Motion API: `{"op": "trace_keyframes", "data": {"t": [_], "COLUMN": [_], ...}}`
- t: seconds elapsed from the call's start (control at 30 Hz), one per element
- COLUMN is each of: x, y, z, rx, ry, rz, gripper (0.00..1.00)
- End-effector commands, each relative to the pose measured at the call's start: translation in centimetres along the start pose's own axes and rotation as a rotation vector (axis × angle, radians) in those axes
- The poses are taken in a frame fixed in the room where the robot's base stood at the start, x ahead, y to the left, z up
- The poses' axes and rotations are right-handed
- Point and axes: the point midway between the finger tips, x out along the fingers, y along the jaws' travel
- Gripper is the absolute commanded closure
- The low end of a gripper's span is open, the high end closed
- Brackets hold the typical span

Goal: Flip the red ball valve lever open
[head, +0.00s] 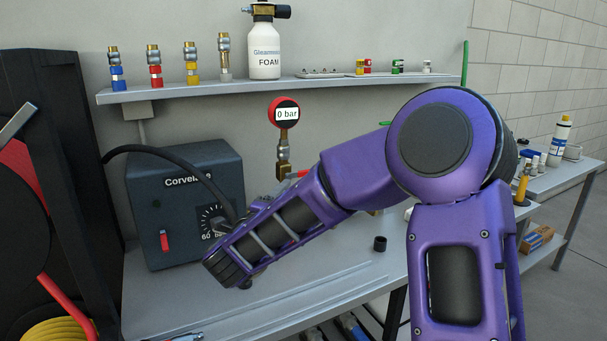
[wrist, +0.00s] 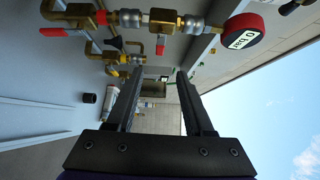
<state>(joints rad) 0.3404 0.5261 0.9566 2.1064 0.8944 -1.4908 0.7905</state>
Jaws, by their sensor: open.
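A red lever (wrist: 82,32) on brass pipework shows at the top left of the wrist view. A second red piece (wrist: 101,17) sits close by on the same pipework; I cannot tell for certain which is the ball valve lever. In the head view a red lever end (head: 302,173) shows just above my forearm, and the rest is hidden. My gripper (wrist: 158,76) is open, with nothing between its fingers. The red levers lie up and left of the fingers, apart from them.
A red gauge (head: 284,113) reads 0 bar above the pipework. The dark Corvelane-type box (head: 180,200), with a dial and red switch, stands left on the bench (head: 335,300). A black cap (head: 380,243) lies on the bench. A shelf (head: 180,94) with couplings and a foam bottle runs above.

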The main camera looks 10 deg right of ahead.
Motion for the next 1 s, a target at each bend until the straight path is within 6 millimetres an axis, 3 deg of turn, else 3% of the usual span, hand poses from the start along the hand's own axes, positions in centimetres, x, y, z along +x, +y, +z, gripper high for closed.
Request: {"op": "trace_keyframes", "data": {"t": [0.4,0.6,0.8,1.0], "x": [9.3,12.8,14.4,14.7], "y": [0.0,0.0,0.0,0.0], "z": [-0.1,0.0,0.0,0.0], "rx": [0.001,0.002,-0.001,-0.001], "ry": [0.004,0.001,0.0,-0.001], "rz": [0.002,0.002,0.0,0.0], "gripper": [0.47,0.47,0.47,0.47]}}
